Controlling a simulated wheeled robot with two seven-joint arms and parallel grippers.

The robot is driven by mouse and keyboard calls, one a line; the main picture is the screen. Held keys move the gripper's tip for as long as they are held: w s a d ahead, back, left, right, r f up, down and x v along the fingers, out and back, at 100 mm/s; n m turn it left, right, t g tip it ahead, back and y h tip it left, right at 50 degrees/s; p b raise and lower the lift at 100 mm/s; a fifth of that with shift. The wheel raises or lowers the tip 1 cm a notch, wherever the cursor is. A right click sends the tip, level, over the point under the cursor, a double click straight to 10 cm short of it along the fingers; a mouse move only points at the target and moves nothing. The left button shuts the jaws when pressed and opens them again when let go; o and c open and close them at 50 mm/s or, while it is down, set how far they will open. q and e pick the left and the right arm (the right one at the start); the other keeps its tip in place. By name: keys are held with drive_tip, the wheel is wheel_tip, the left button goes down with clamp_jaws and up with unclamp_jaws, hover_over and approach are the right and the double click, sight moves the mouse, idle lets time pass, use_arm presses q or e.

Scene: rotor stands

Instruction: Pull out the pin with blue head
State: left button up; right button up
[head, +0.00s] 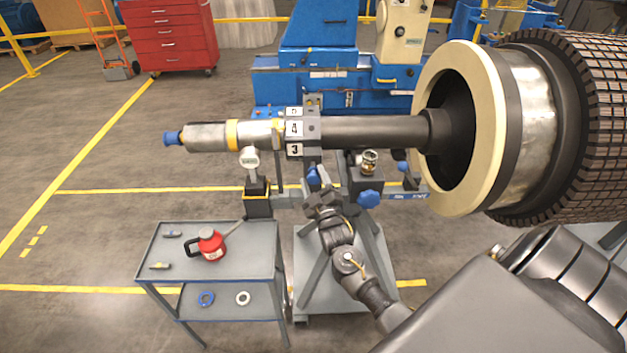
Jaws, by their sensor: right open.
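A small blue head (313,176) shows just under the numbered block (303,130) on the rotor shaft; it looks like the blue-headed pin, but its shank is hidden. My right gripper (319,190) comes up from the lower right, and its fingertips are right below and beside the blue head. The gripper is open, and I see nothing held in it. Whether a finger touches the head cannot be told. My left gripper is out of view.
The shaft (370,132) runs above my gripper to the large rotor (525,100) at right. The stand (365,262) is behind my arm. A grey cart (215,273) with a red oil can (210,245) stands lower left. Open floor lies at far left.

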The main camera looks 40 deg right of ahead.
drive_tip(key=b+v, duration=0.3)
drive_tip(key=v, duration=0.7)
drive_tip(key=shift+s+a, duration=0.2)
drive_tip(key=shift+s, duration=0.2)
drive_tip(key=shift+f, duration=0.1)
wheel_tip(320, 180, down, 19)
drive_tip(key=a+m+g+y, duration=0.2)
drive_tip(key=a+g+y, duration=0.1)
drive_tip(key=g, duration=0.2)
drive_tip(key=s+a+f+m+g+y+b, duration=0.1)
drive_tip(key=s+a+f+g, duration=0.15)
drive_tip(key=s+f, duration=0.45)
drive_tip(key=s+a+f+g+y, duration=0.1)
drive_tip(key=s+f+g, duration=0.25)
drive_tip(key=f, duration=0.65)
drive_tip(key=s+f+g, duration=0.2)
drive_tip(key=s+f, duration=0.4)
drive_tip(key=s, duration=0.5)
drive_tip(key=s+a+f+g, duration=0.1)
drive_tip(key=s+f+g, duration=0.2)
drive_tip(key=s+f, duration=0.3)
drive_tip(key=s+f+g+b, duration=0.1)
drive_tip(key=s+f+g, duration=0.2)
drive_tip(key=s, duration=1.3)
wheel_tip(320, 180, down, 4)
drive_tip(key=shift+a+r+m+y, duration=0.2)
drive_tip(key=shift+a+m+y, duration=0.2)
